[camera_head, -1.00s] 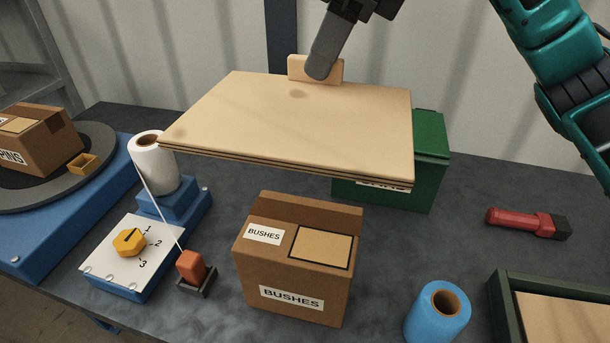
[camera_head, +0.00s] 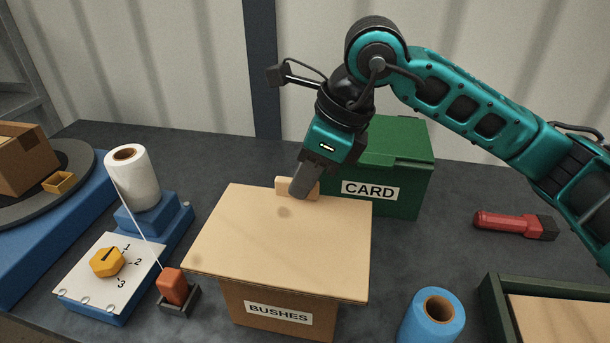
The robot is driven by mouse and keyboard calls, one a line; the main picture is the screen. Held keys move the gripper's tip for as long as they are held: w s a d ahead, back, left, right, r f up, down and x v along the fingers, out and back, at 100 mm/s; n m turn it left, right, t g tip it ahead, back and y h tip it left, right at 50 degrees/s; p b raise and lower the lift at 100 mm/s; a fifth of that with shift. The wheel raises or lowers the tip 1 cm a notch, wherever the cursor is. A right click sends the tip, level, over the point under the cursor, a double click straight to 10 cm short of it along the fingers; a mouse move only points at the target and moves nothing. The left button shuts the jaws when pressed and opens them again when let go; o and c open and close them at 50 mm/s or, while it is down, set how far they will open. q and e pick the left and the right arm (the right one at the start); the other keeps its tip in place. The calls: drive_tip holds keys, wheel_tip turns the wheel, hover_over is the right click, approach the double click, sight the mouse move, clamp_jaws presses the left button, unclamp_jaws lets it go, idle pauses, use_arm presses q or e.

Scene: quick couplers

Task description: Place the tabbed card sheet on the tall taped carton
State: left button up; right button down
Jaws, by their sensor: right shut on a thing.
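The tabbed card sheet (camera_head: 283,243) is a flat tan panel with a small upright tab (camera_head: 283,188) at its far edge. My right gripper (camera_head: 304,182) is shut on the tab. The sheet lies level over the tall carton (camera_head: 277,308) labelled BUSHES and hides its top. Only the carton's front face shows below the sheet's near edge. The sheet looks to be at the carton's top, but I cannot tell whether it touches. My left gripper is out of view.
A green CARD box (camera_head: 400,165) stands behind the sheet at right. A blue roll (camera_head: 433,318), a green-rimmed tray (camera_head: 494,307) and a red torch (camera_head: 512,225) are at right. At left are a white roll (camera_head: 133,178), a dial panel (camera_head: 108,268) and a turntable (camera_head: 75,165) with a carton (camera_head: 24,160).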

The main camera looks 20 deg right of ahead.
drive_tip(key=shift+f+b, duration=0.25)
drive_tip(key=shift+b, duration=0.05)
drive_tip(key=c, duration=1.1)
unclamp_jaws()
drive_tip(key=shift+r, duration=0.15)
drive_tip(key=p+v, duration=0.1)
drive_tip(key=v, duration=1.1)
drive_tip(key=shift+w+r+p, duration=0.1)
drive_tip(key=shift+r+p, duration=0.1)
drive_tip(key=shift+p, duration=0.2)
